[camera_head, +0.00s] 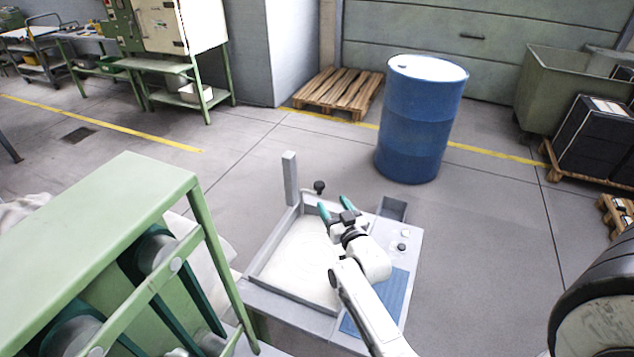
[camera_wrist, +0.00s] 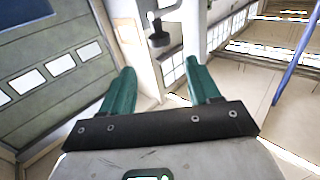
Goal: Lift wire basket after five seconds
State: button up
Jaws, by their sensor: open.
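I cannot make out a wire basket in either view. A grey bench unit (camera_head: 290,303) stands on the floor, with a shallow basin (camera_head: 300,262) of pale contents on its left. An upright grey post (camera_head: 290,180) rises at its back left corner. A black knob (camera_head: 319,187) is near the post; what looks like the same knob is at the top of the wrist view (camera_wrist: 159,39). My gripper (camera_head: 335,211) is over the unit, near the basin's right side. Its green fingers are apart and nothing is between them, also in the wrist view (camera_wrist: 160,72).
A blue mat (camera_head: 378,300), buttons (camera_head: 402,247) and a small grey holder (camera_head: 392,208) are on the unit's right side. A green machine (camera_head: 110,215) stands close at left. A blue drum (camera_head: 420,120) and a pallet (camera_head: 338,93) are behind. Floor right of the unit is clear.

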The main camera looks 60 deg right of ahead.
aim_at(321, 187)
jog(key=b+x, duration=0.4)
jog(key=x, duration=0.6)
jog(key=shift+w+d, duration=0.25)
jog(key=shift+c, duration=0.3)
grip_shut()
